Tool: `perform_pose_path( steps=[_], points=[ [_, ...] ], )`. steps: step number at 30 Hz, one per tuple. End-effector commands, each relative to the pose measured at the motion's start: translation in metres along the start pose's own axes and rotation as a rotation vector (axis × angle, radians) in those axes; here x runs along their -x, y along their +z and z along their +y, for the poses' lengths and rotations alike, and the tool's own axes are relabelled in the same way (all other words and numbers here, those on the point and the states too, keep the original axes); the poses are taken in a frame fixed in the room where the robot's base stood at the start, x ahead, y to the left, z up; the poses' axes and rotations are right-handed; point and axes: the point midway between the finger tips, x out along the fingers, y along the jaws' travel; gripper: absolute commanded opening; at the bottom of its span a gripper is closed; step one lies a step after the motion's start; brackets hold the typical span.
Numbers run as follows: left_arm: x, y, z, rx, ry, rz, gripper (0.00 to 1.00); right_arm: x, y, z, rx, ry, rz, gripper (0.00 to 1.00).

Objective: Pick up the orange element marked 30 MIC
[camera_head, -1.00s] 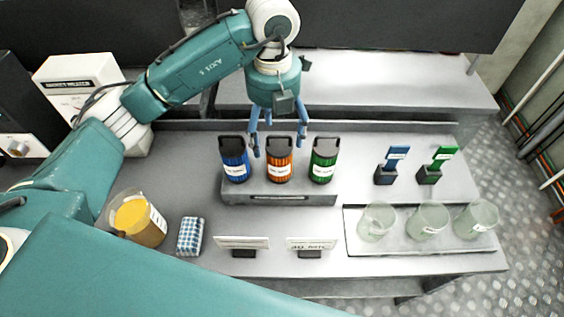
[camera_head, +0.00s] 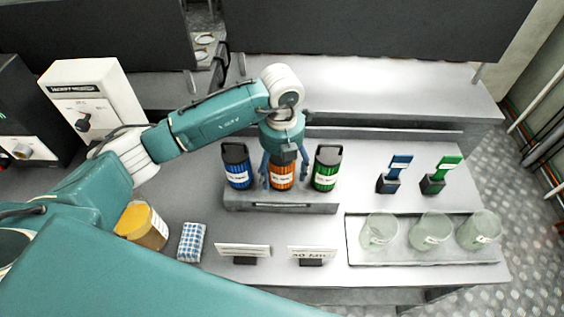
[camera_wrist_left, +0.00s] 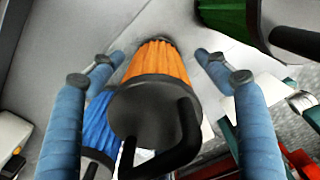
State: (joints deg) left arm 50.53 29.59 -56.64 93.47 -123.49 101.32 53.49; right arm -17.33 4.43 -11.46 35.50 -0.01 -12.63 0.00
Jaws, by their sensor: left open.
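The orange element (camera_head: 282,181) stands upright on a low grey rack, between a blue element (camera_head: 237,170) and a green element (camera_head: 326,170). Its label is too small to read here. My left gripper (camera_head: 282,182) is above and around it, with one finger on each side. In the left wrist view the orange element (camera_wrist_left: 158,62), with its dark cap and black handle, lies between the open fingers of the left gripper (camera_wrist_left: 158,70), with gaps visible on both sides. The blue element (camera_wrist_left: 98,125) and green element (camera_wrist_left: 222,16) are close beside the fingers. My right gripper is not seen.
The rack (camera_head: 280,205) stands on the grey bench. Two small signs (camera_head: 243,250) stand in front of it. Glass beakers (camera_head: 430,231) stand on a tray at right.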

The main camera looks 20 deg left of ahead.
Motion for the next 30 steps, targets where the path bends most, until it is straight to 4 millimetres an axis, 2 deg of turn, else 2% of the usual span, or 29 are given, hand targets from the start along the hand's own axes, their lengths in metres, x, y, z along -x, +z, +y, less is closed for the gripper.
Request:
perform_pose_path(
  steps=[4, 11, 18, 30],
  points=[
    [-0.0114, -0.0003, 0.0004, 0.001, 0.001, 0.0, 0.75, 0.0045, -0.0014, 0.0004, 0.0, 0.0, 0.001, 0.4],
    [-0.0129, 0.0002, 0.0002, 0.0, 0.0, -0.001, 0.73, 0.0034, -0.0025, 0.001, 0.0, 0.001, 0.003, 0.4],
    [-0.0127, 0.0, 0.0002, 0.0, 0.0, -0.001, 0.25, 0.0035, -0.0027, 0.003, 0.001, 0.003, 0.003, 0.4],
    [-0.0113, 0.0002, 0.0002, 0.0, 0.0, -0.001, 0.24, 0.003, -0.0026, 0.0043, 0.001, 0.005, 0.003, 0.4]
  ],
)
